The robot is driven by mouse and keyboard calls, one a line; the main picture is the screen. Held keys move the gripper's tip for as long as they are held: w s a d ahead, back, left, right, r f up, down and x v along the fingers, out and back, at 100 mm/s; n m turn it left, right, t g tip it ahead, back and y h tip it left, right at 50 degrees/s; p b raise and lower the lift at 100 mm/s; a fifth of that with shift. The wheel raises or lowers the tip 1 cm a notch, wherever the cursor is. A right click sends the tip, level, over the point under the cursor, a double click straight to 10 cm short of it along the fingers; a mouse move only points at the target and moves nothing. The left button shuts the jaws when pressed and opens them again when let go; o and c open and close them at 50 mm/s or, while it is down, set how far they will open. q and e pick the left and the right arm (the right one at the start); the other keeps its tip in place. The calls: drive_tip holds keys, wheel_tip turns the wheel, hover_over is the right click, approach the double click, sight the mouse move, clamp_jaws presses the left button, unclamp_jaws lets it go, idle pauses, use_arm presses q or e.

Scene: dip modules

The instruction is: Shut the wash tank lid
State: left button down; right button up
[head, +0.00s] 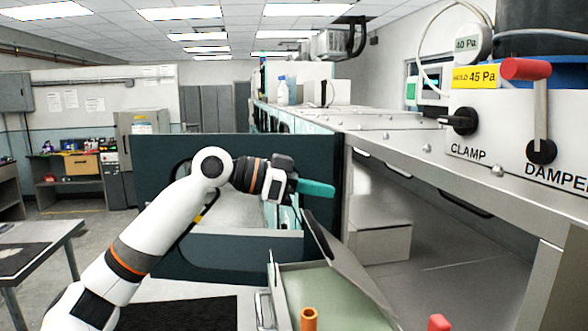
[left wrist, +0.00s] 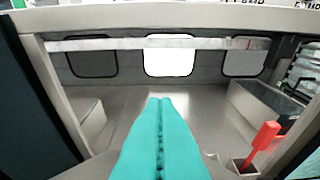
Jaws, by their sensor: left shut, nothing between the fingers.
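The wash tank (head: 291,285) appears to be the open box with a pale green inside at the bottom of the head view. A grey flat panel, seemingly its lid (head: 345,265), stands tilted up along the tank's right side, so the tank is open. My left gripper (head: 318,188) has teal fingers that are shut and empty. It points right, above the upper end of the lid, and looks apart from it. In the left wrist view the shut fingers (left wrist: 160,105) point into a grey bay. I cannot make out the lid clearly there. My right gripper is not in view.
A metal bench (head: 400,150) with CLAMP and DAMPER controls runs along the right. A dark teal panel (head: 240,150) stands behind my left arm. A red handle (left wrist: 264,137) rises at lower right in the wrist view. An orange post (head: 309,318) stands near the tank.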

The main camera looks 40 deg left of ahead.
use_arm(q)
drive_tip(key=s+a+f, duration=0.2)
drive_tip(key=shift+f+b, duration=0.4)
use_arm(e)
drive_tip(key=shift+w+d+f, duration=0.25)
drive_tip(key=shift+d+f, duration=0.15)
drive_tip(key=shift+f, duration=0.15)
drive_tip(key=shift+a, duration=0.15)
